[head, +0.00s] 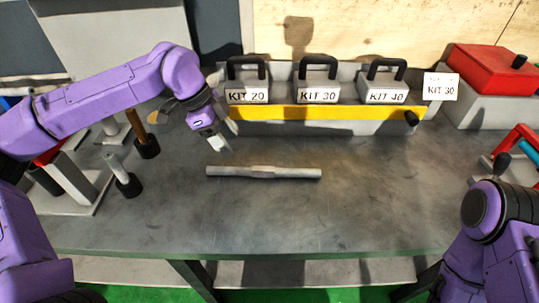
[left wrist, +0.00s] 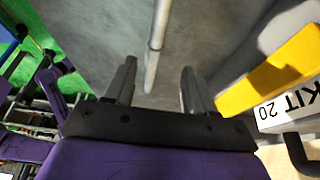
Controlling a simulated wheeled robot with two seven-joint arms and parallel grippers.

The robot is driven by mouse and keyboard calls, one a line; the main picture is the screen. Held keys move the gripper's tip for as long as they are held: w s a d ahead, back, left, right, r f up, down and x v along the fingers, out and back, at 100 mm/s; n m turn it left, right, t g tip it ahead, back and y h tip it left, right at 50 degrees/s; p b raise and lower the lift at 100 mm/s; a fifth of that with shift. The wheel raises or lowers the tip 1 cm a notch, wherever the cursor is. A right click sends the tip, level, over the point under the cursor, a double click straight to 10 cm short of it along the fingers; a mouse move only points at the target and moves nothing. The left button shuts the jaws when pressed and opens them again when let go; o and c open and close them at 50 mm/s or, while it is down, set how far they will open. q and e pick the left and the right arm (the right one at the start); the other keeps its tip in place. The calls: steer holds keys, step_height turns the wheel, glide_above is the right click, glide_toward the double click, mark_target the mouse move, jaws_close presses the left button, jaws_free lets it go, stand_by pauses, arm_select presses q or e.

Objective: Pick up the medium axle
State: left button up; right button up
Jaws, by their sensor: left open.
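A light grey stepped axle (head: 263,172) lies flat across the middle of the grey table. It is thicker at its centre than at its ends. My left gripper (head: 222,146) is open and empty, pointing down above and just behind the left part of this axle. In the left wrist view the axle (left wrist: 157,35) runs lengthwise ahead of my open left gripper (left wrist: 158,76), its near end lying between the fingers as seen from there. They look apart. My right gripper does not show; only part of my right arm is at the lower right.
Grey boxes with black handles, labelled KIT (head: 317,94), stand behind a yellow strip (head: 315,112). Upright rods in black holders, one grey (head: 118,170), stand at the left. A red box (head: 492,68) is at the back right. The table front is clear.

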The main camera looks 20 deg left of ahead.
mark_target(244, 169)
arm_select(q)
steer(key=x, duration=0.3)
steer(key=p+x, duration=0.1)
steer(key=x, duration=0.6)
steer(key=shift+s+a, duration=0.1)
steer(key=shift+s, duration=0.3)
jaws_close()
stand_by(0.6)
steer(key=shift+w+r, duration=0.1)
